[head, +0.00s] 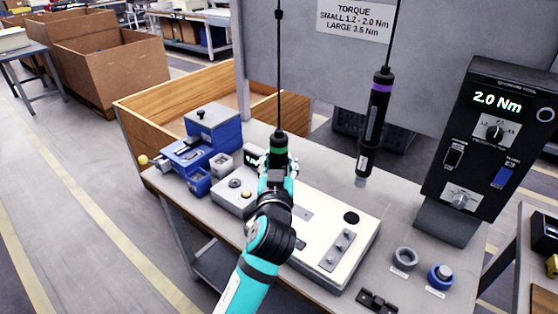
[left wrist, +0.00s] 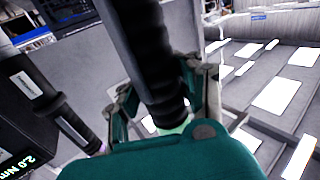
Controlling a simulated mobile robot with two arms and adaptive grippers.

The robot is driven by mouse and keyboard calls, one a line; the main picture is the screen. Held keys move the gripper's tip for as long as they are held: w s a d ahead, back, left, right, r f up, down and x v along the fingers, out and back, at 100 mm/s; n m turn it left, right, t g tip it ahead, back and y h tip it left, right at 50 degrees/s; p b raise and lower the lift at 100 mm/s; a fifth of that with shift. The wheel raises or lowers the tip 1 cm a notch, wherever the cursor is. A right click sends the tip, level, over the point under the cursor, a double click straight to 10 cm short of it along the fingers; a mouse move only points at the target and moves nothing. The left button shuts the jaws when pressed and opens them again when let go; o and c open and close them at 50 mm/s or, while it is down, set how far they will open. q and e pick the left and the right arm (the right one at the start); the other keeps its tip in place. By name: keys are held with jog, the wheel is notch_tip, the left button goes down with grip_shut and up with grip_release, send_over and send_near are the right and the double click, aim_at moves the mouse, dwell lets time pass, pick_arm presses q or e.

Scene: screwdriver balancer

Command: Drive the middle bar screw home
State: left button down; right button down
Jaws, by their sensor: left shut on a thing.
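My left gripper (head: 278,165) is shut on the green-banded screwdriver (head: 278,142), which hangs upright from a cable above the white fixture plate (head: 318,262). In the left wrist view the dark screwdriver body (left wrist: 150,55) runs between the fingers (left wrist: 168,105). Its tip is hidden by my gripper and arm in the head view. A grey bar (head: 338,250) with several small dark spots sits on the plate, to the right of my gripper. I cannot tell how far its middle screw is in. My right gripper is not in view.
A purple-banded screwdriver (head: 373,125) hangs free to the right. A torque controller (head: 482,140) reading 2.0 Nm stands at the right. A blue fixture (head: 205,140) is at the left. Two round holders (head: 404,258) (head: 440,276) sit near the front right.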

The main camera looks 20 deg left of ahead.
aim_at(279, 150)
pick_arm(q)
jog(key=shift+f+b, duration=0.5)
jog(key=shift+f, duration=0.4)
dwell(0.5)
jog(key=shift+r, duration=0.15)
jog(key=shift+w+r+p, duration=0.1)
jog(key=shift+r+p, duration=0.85)
notch_tip(279, 150, up, 4)
jog(key=p, duration=0.3)
jog(key=shift+r, duration=0.15)
